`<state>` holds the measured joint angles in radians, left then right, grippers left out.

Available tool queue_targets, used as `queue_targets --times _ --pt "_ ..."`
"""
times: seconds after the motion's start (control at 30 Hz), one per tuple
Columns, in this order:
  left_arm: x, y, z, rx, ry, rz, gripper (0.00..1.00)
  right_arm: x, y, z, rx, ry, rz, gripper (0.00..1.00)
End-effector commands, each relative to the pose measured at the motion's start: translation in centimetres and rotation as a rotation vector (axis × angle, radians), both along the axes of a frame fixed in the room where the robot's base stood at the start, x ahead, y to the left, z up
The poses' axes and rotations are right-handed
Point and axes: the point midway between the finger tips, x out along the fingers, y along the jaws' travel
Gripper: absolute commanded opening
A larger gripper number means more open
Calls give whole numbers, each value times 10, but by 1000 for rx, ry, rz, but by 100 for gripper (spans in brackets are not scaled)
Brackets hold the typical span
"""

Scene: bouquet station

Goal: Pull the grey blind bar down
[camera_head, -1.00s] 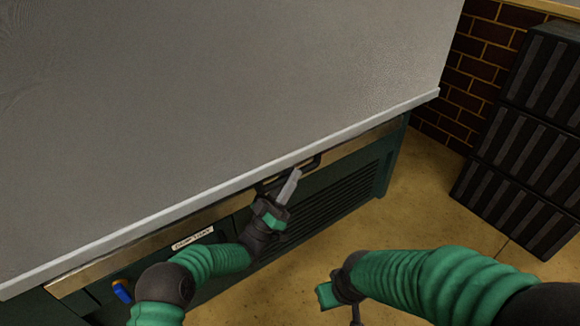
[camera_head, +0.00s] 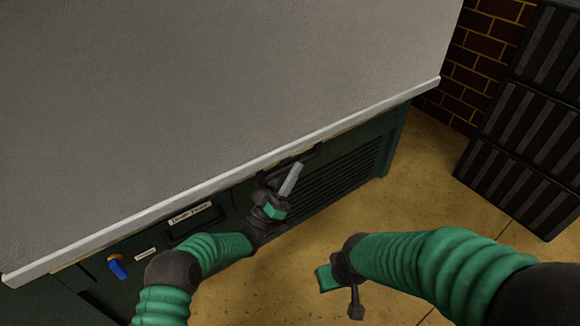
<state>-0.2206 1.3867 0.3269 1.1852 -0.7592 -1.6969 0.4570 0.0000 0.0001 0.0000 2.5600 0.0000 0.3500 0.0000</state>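A large grey sheet (camera_head: 210,90) that looks like the blind fills the upper left of the head view. A pale grey bar (camera_head: 225,180) runs along its lower edge, slanting up to the right. My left gripper (camera_head: 292,179) is below the bar, right of its middle. Its pale fingers point up toward the bar, with a small gap in the picture; I cannot tell the depth. The fingers overlap in one strip, so their opening is unclear. My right gripper (camera_head: 340,285) is low, well away from the bar; its fingers are not clearly seen.
A dark green cabinet (camera_head: 368,160) with slats stands below the bar. It carries a dark handle, a white label (camera_head: 190,213) and a blue-orange item (camera_head: 117,267). Black crates (camera_head: 520,150) stand against brick at right. The tan floor (camera_head: 425,190) between is clear.

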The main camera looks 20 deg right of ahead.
Motion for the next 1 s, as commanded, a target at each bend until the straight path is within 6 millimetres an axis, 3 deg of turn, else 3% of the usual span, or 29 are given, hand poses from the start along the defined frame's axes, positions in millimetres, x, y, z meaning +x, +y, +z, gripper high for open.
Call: queue_targets --times 0.27,0.43,0.7,1.0 --pt "-1 -1 3 -2 -4 -1 40 0 0 1 0 0 0 0" --pt "-5 8 -3 -2 -2 -1 40 0 0 11 0 0 0 0" --pt "-33 53 -53 0 1 0 40 0 0 47 0 0 0 0" --pt "-59 97 -106 -1 -1 1 40 0 0 64 0 0 0 0"
